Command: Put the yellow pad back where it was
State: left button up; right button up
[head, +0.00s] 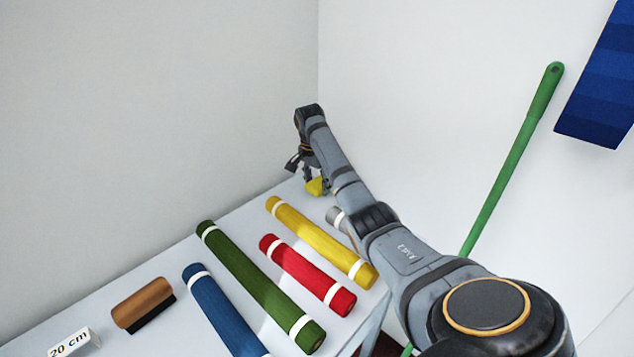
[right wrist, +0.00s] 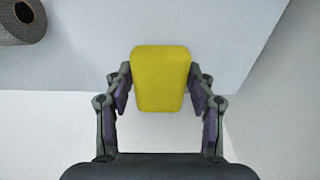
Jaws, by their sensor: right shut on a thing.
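The yellow pad (head: 316,187) is at the far end of the counter, near the wall corner, partly hidden by my right gripper (head: 305,172). In the right wrist view the yellow pad (right wrist: 160,76) sits between the two fingers, and my right gripper (right wrist: 161,88) is shut on it. The pad shows over the counter's edge there. I cannot tell whether it touches the counter top. My left gripper is not in view.
On the counter (head: 115,276) lie yellow (head: 318,241), red (head: 305,275), green (head: 258,284) and blue (head: 222,312) rolls. A grey roll (head: 336,215) is partly behind my arm. A brown brush (head: 142,303) and a "20 cm" label (head: 70,344) are at left. A green pole (head: 512,160) leans right.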

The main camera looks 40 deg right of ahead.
jog(key=shift+f, duration=0.3)
jog(key=o, duration=1.1)
